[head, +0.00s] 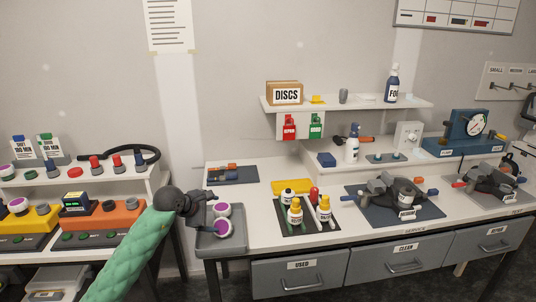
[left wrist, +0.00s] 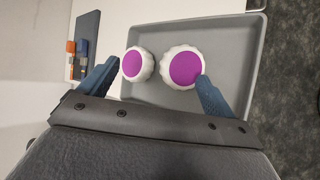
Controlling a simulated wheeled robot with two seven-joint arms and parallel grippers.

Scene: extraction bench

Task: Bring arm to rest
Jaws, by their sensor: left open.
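My left arm, in a green sleeve, comes in from the lower left in the head view. Its gripper (head: 208,203) is over the grey tray (head: 208,244) at the bench's left front corner. In the left wrist view the two blue fingers of the gripper (left wrist: 158,68) stand wide apart with nothing clamped between them. Beyond them, two white round pieces with purple tops (left wrist: 132,64) (left wrist: 184,69) sit in the tray (left wrist: 225,40). I cannot tell whether the right finger touches the nearer piece. My right gripper is not in view.
A dark rack of bottles (head: 293,228) stands right of the tray. A flat blue holder (head: 233,174) lies behind it. A left-hand bench (head: 120,178) carries orange and yellow devices. Dark fixtures (head: 395,200) occupy the right bench. A shelf (head: 350,104) hangs above.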

